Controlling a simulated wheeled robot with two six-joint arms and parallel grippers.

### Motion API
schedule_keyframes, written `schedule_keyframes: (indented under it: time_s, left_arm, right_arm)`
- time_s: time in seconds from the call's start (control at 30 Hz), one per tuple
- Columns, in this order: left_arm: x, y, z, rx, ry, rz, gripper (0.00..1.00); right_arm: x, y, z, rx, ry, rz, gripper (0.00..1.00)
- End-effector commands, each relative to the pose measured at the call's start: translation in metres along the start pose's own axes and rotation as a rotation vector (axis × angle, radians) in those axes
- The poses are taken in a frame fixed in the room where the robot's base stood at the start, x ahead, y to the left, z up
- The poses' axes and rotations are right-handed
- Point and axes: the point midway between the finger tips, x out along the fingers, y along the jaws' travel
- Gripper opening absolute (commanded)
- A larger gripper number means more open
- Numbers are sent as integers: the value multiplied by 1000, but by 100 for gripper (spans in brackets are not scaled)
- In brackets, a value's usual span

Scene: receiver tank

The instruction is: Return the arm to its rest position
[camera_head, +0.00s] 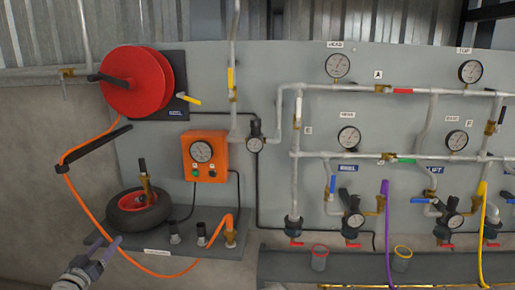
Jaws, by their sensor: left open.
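My left gripper (105,246) comes in at the lower left, its two fingers apart with nothing seen between them. It appears just in front of and below the shelf with the black tyre (140,218). An orange hose (88,212) passes behind the fingers in the picture; I cannot tell how far apart they are. My right gripper is out of view.
A red hose reel (135,80) and an orange gauge box (204,157) are mounted on the grey panel (270,75). Pipes with gauges and valves fill the right side. A dark trough (290,265) runs along the bottom, near two cups. The lower left wall is bare.

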Motion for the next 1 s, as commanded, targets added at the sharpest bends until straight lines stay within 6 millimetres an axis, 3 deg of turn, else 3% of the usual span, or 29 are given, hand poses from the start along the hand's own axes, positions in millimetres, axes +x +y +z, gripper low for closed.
schedule_keyframes:
  time_s: [0.37, 0.57, 0.77, 0.83, 1.0]
  left_arm:
    - [16, 50, 27, -10, -105, 116, 66]
    - [25, 97, 56, -16, -217, 216, 66]
    - [27, 168, 103, -19, -416, 354, 66]
    - [21, 203, 129, -14, -532, 413, 66]
    - [-18, 284, 202, 36, -902, 509, 66]
  right_arm:
    - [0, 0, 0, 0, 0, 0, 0]
    - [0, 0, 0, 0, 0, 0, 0]
    - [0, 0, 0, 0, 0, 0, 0]
    - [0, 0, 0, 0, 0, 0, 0]
    - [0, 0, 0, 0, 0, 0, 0]
